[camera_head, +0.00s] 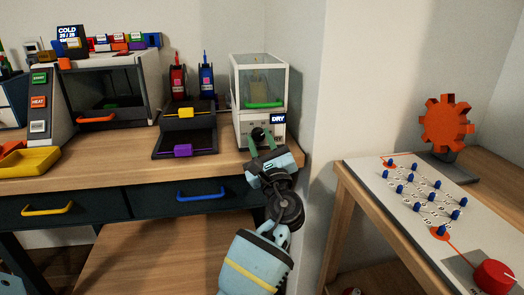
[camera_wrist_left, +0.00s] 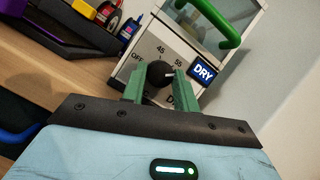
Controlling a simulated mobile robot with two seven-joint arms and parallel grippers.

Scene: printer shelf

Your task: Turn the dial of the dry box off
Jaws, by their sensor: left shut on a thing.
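The dry box (camera_head: 243,125) is a white case with a clear upper chamber and a green handle (camera_head: 265,105), standing at the right end of the wooden counter. Its black dial (camera_wrist_left: 160,73) sits on the grey front panel, with OFF, 45 and 55 printed around it. A small light mark shows on the dial's right side, roughly towards 55. A lit DRY sign (camera_wrist_left: 204,74) is to the dial's right. My left gripper (camera_wrist_left: 161,84) has its green fingers on either side of the dial and is shut on it. My right gripper is not in view.
Left of the dry box stand a dark stand (camera_head: 185,141) with red and blue tools and an open-fronted machine (camera_head: 112,88). Drawers (camera_head: 190,196) are below the counter. A wall corner (camera_head: 325,90) is close on the right, then a table with a pegged board (camera_head: 403,212).

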